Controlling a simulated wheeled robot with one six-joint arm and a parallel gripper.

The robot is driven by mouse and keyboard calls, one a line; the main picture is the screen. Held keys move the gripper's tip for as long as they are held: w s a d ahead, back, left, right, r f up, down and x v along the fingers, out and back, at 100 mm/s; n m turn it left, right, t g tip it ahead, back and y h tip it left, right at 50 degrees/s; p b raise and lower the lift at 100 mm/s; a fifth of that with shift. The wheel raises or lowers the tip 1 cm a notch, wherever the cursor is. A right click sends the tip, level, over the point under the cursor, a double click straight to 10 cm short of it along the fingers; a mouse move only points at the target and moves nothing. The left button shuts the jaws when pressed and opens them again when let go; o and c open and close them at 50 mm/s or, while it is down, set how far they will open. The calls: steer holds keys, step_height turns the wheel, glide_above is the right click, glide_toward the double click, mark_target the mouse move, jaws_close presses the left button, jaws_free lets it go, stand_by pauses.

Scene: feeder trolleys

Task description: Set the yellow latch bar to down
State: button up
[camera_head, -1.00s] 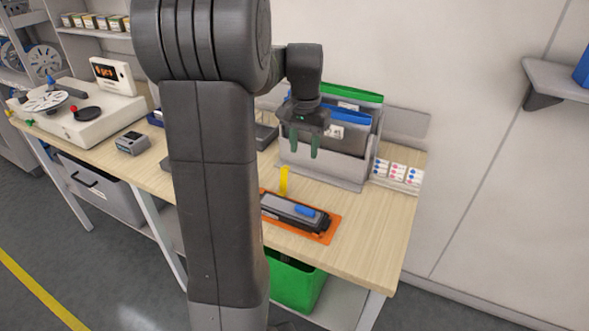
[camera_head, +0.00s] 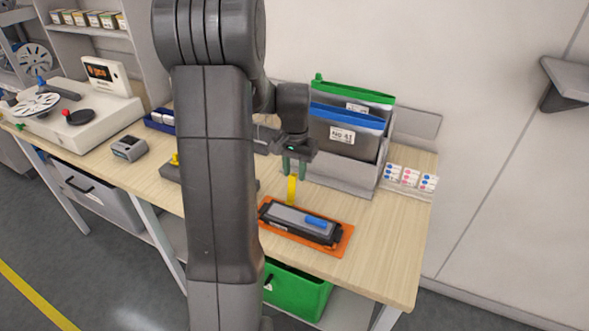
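The yellow latch bar (camera_head: 292,189) stands upright at the back left of a grey and black feeder (camera_head: 293,217). The feeder lies on an orange base plate (camera_head: 342,243) on the wooden table. My gripper (camera_head: 294,170) points down just above the latch bar, its green fingertips close to the bar's top. A small gap seems to show between the fingers. Whether they touch the bar cannot be told. My arm hides part of the table left of the feeder.
File pockets with green and blue rims (camera_head: 347,117) stand in a grey holder behind the gripper. A grey device (camera_head: 129,148) sits at left. A green bin (camera_head: 297,294) is below the table. The table's right front is clear.

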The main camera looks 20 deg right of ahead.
jaws_close()
steer(key=shift+b, duration=0.3)
